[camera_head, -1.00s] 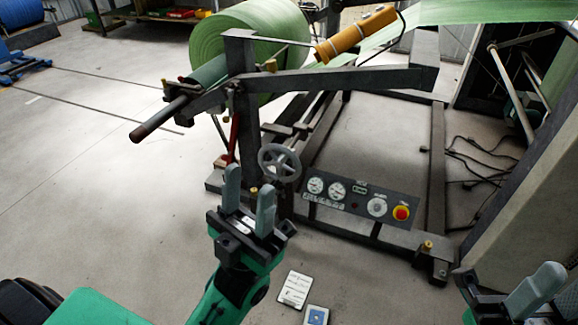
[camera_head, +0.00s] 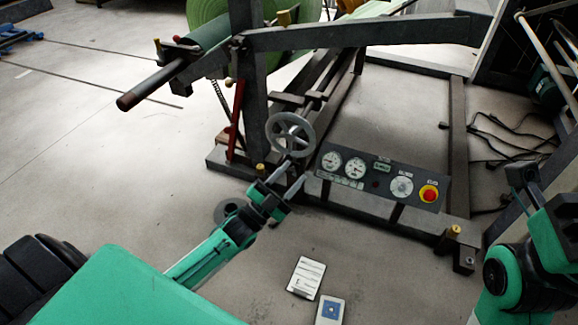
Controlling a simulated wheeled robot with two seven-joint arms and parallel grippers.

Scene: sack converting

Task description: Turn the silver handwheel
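The silver handwheel (camera_head: 290,132) is a grey spoked wheel on the front of the dark machine frame, just left of the control panel. It shows whole in the head view. My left gripper (camera_head: 287,178) is just below the wheel, pointing up and to the right. Its two fingers look spread with nothing between them, and they appear apart from the wheel rim. My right gripper (camera_head: 522,178) is at the right side, well away from the wheel. It is seen at an angle, and its finger gap is not clear.
The control panel (camera_head: 352,192) has gauges, a dial and a red emergency button (camera_head: 428,193). A red lever (camera_head: 237,112) stands left of the wheel. A bar (camera_head: 150,88) juts out at upper left. Cards (camera_head: 306,276) lie on the floor. Open floor lies at left.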

